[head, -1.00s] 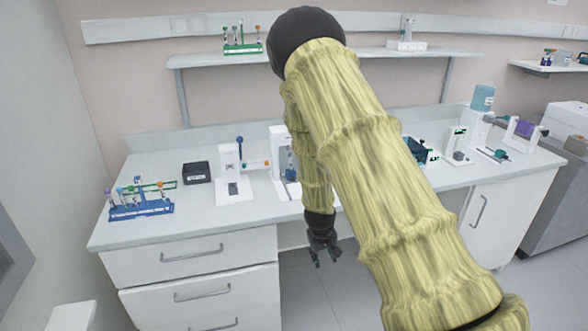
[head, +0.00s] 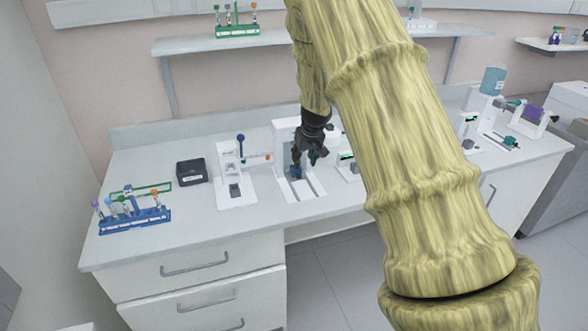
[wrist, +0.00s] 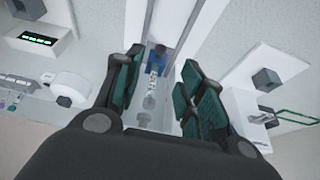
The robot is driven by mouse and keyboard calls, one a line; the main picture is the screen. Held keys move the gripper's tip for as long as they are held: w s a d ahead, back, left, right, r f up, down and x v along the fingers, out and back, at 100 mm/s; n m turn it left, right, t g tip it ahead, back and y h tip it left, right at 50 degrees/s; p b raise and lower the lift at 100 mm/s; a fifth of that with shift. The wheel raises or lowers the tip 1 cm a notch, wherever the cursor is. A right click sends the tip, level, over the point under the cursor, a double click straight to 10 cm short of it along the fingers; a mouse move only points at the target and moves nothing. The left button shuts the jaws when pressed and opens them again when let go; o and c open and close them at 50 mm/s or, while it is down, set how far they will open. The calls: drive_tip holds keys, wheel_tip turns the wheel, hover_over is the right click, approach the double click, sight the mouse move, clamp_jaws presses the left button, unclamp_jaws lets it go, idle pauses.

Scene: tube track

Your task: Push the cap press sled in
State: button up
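The cap press (head: 283,135) is a white stand on the bench with two grey rails running towards the front edge. Its small blue sled (head: 295,173) sits on the rails, partly hidden by my gripper. In the wrist view the blue sled (wrist: 157,50) shows between my fingers, with a clear labelled tube (wrist: 154,70) at it. My gripper (head: 306,161) points down over the press, close to the sled. In the wrist view its green-padded fingers (wrist: 160,82) are apart, with a gap on both sides of the tube. I cannot tell whether they touch the sled.
Left of the press stand a white device with a blue-knobbed lever (head: 236,190), a black box (head: 192,171) and a blue tube rack (head: 135,220). A small device with a green display (head: 347,160) stands close on the right. The bench front is clear.

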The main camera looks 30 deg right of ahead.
sight(300, 175)
drive_tip(key=shift+p+x, duration=1.75)
drive_tip(key=shift+x, duration=3.3)
drive_tip(key=shift+a, duration=0.1)
clamp_jaws()
